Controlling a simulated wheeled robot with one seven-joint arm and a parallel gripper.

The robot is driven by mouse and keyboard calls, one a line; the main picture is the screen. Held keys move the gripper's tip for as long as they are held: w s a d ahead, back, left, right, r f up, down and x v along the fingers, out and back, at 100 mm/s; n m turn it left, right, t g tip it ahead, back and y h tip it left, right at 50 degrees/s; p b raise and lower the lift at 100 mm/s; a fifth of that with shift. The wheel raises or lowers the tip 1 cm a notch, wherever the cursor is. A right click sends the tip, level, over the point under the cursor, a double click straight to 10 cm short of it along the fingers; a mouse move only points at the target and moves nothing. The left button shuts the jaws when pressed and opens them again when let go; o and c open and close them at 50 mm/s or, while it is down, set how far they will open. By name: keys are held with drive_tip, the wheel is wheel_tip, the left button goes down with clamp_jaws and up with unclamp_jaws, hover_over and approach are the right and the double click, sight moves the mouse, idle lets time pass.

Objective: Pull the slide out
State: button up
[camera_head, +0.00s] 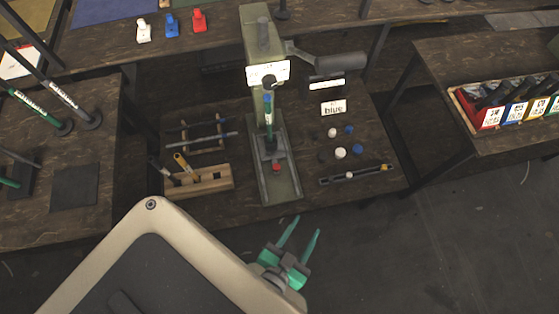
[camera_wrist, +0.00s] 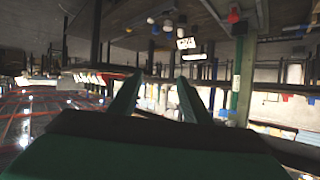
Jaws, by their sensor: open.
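An olive-green rivet press (camera_head: 262,38) stands on the middle table. Its base is a long channel (camera_head: 281,190) running toward me. A dark grey slide (camera_head: 270,146) sits in the channel under the ram, with a small red part (camera_head: 276,166) at its near end. My gripper (camera_head: 307,225), with green fingers, is open and empty. In the head view it is below and to the right of the channel's near end, in front of the table edge. The wrist view shows the open fingers (camera_wrist: 162,95) with nothing between them and a green upright at the right.
The press lever (camera_head: 340,68) reaches to the right. A sign reading "blue" (camera_head: 333,107) stands beside several blue and white knobs. A black rail (camera_head: 355,175) lies near the front edge. A wooden rack (camera_head: 205,183) stands left of the channel. Floor at lower right is clear.

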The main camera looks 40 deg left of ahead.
drive_tip(key=w+a+f+n+g+y, duration=0.2)
drive_tip(key=w+a+f+g, duration=0.2)
drive_tip(key=w+a+f, duration=0.65)
drive_tip(key=n+g+h, duration=0.1)
drive_tip(key=n+g, duration=0.2)
drive_tip(key=g, duration=0.2)
approach(276, 167)
drive_tip(key=x, duration=0.8)
drive_tip(key=shift+w+f, duration=0.1)
drive_tip(key=shift+f, duration=0.05)
clamp_jaws()
